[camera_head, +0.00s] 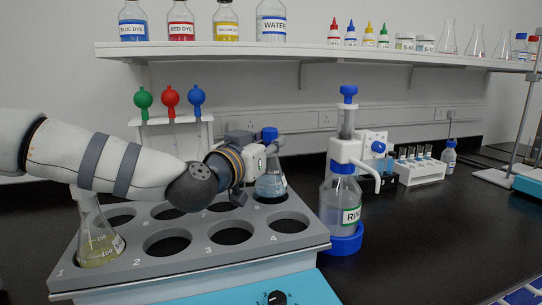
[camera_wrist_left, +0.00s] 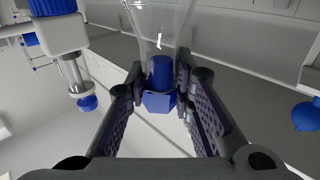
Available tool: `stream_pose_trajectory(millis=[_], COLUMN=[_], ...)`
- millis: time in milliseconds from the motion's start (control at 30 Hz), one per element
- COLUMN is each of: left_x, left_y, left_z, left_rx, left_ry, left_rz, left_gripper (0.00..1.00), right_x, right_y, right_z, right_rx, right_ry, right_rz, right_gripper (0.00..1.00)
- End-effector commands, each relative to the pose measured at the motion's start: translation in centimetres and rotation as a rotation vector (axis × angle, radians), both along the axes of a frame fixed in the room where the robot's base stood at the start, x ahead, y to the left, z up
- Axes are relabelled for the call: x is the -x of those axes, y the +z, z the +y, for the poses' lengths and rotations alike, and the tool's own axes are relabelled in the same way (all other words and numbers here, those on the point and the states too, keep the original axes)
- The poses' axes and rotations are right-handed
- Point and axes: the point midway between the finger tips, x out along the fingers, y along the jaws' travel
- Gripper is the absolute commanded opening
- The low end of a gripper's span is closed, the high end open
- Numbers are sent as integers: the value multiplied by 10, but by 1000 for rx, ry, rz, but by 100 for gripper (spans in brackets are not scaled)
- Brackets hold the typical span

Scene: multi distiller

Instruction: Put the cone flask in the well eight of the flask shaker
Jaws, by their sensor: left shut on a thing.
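The grey flask shaker (camera_head: 200,258) has numbered wells in two rows. A cone flask with a blue stopper and pale blue liquid (camera_head: 270,187) is upright at well eight (camera_head: 289,199), the far right well. Its base is over or in the opening; I cannot tell if it rests on the bottom. My left gripper (camera_head: 262,158) is shut on this flask near its neck, coming from the left. In the left wrist view, the clear flask and its blue stopper (camera_wrist_left: 160,74) show between the fingers (camera_wrist_left: 158,95). My right gripper is not in view.
Another cone flask with yellowish liquid (camera_head: 99,240) stands in well one, below my left arm. A rinse bottle in a blue-based stand (camera_head: 343,205) is just right of the shaker. A pipette rack (camera_head: 172,128) stands behind. A shelf (camera_head: 300,50) with bottles hangs above.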

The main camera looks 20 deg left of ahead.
Motion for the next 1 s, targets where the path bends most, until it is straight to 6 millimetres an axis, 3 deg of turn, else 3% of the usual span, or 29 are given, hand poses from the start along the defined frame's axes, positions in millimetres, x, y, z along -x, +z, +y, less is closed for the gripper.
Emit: stream_pose_trajectory(millis=[33, 100, 433, 467, 533, 867, 1000], left_x=[-2, -1, 1, 1, 1, 1, 23], left_y=[-21, -30, -28, -28, -28, -25, -20], left_z=[-1, -2, -2, -2, -2, -2, 2], left_rx=[1, 1, -1, -1, 0, 1, 0], left_ry=[-3, -4, -4, -4, -3, -3, -5], left_rz=[17, 15, 5, 6, 6, 5, 0], left_gripper=[0, 0, 0, 29, 42, 42, 42], right_x=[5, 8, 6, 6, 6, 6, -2], right_y=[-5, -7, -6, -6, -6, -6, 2], right_z=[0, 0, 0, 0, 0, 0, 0], right_rx=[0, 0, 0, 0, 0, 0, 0], right_ry=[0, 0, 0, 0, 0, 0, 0], right_rz=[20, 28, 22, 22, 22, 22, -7], right_gripper=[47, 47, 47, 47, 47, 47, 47])
